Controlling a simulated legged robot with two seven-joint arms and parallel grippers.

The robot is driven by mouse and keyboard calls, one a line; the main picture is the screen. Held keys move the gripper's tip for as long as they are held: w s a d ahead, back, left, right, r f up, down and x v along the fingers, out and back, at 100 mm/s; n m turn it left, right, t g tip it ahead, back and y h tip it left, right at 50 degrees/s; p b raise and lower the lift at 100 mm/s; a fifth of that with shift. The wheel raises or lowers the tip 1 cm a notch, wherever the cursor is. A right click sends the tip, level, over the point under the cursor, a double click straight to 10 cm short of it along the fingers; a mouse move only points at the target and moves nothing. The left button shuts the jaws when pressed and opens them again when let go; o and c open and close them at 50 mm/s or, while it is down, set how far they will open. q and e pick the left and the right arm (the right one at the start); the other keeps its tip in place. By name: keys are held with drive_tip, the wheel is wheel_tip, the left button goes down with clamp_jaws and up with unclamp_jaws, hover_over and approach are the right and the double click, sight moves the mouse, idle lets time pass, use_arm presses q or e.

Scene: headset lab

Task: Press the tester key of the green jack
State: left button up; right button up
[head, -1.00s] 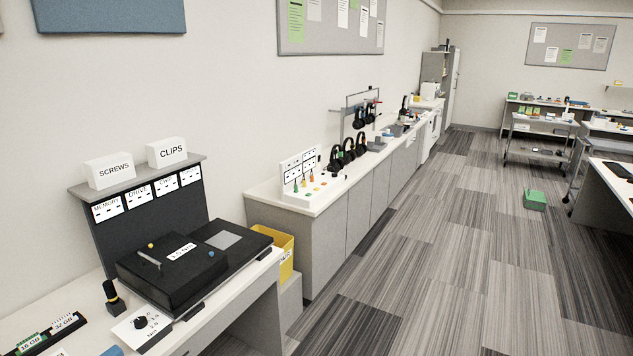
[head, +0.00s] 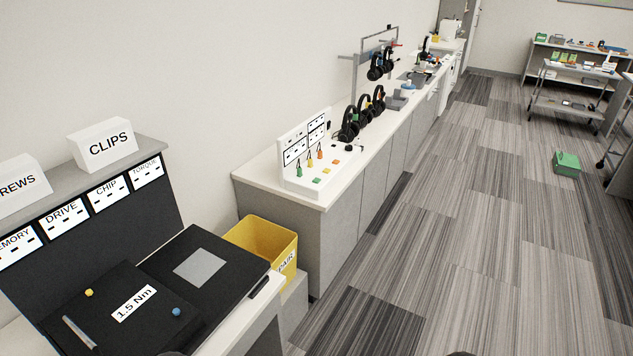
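The white tester (head: 290,185) stands at the near end of the long counter, with an upright panel of labels at its back. A green jack (head: 299,171) stands upright on it at the near left, with a yellow jack (head: 309,161) and an orange jack (head: 320,154) beyond it. In front of the jacks lie small flat keys: a green key (head: 317,181), a yellow key (head: 326,171) and an orange key (head: 335,161). They are small in this view, and I cannot tell whether any is pressed. Neither of my grippers is in view.
A near bench with a black 1.5 Nm case (head: 110,300) stands at the lower left. A yellow bin (head: 262,240) sits between it and the long counter (head: 335,200). Several black headsets (head: 362,115) stand beyond the tester. A green box (head: 567,162) lies on the otherwise open floor.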

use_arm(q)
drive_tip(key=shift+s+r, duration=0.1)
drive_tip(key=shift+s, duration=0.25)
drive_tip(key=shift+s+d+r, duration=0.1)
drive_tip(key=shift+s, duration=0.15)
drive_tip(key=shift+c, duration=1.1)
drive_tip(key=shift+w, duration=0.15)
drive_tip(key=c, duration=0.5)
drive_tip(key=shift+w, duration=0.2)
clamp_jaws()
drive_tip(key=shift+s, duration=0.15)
